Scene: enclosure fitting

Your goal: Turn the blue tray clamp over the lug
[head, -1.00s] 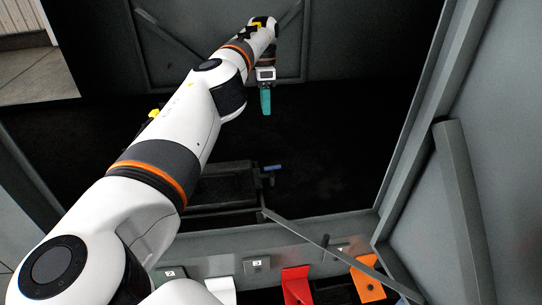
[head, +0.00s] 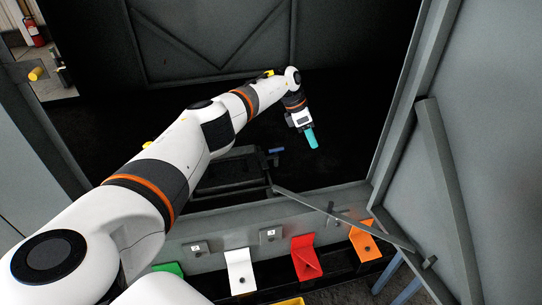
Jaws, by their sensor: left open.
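The blue tray clamp (head: 276,150) is a small blue bar at the right end of the dark tray (head: 228,183), inside the dark enclosure. The lug beside it is too dark and small to make out, so I cannot tell whether the clamp lies over it. My left gripper (head: 311,138) has teal fingers pointing down and slightly right. It is open, to the right of the clamp in the picture and apart from it, with nothing seen between its fingers. My left arm crosses in front of the left part of the tray. My right gripper is out of view.
A grey bar (head: 345,220) runs across the enclosure's front sill to the right wall (head: 490,110). White (head: 240,268), red (head: 306,257), orange (head: 369,240) and green (head: 168,268) pieces line the front. Dark open floor lies right of the tray.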

